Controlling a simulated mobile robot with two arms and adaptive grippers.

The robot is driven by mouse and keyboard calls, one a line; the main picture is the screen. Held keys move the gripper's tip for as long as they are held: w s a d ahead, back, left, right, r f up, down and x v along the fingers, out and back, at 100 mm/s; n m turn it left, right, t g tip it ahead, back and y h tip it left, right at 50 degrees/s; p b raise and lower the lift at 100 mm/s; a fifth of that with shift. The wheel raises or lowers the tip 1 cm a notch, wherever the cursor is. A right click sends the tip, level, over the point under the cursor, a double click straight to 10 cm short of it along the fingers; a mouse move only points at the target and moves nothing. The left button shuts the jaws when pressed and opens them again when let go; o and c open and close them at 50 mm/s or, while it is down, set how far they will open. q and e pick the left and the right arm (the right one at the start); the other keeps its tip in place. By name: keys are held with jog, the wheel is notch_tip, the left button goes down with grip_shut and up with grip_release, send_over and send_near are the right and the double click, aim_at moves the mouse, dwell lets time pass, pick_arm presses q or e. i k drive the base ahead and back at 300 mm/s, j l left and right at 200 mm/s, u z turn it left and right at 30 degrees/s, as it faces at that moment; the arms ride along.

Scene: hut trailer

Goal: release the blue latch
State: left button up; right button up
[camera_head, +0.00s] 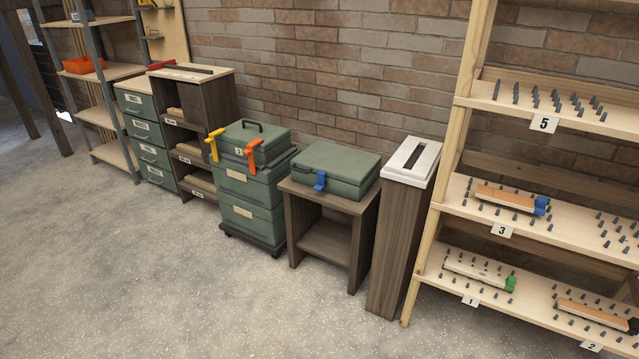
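A blue latch (320,181) sits on the front of a green case (341,163). The case is shut and lies on a small dark wooden stand (351,208). The latch hangs over the case's front face; whether it is fastened is too small to tell. Another green toolbox (268,146) to its left carries a yellow latch (214,143) and an orange latch (253,154). Neither of my grippers shows in the head view.
The toolbox stands on a stack of green drawers (252,195). A tall wooden bin with a white slotted top (411,162) stands close right of the stand. A pegged shelf rack (550,205) fills the right side. The speckled floor (180,270) in front is clear.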

aim_at(320, 182)
jog(key=i+j+z, duration=0.6)
jog(key=i+j, duration=0.3)
jog(key=i+j+z, duration=0.35)
jog(key=j, duration=0.3)
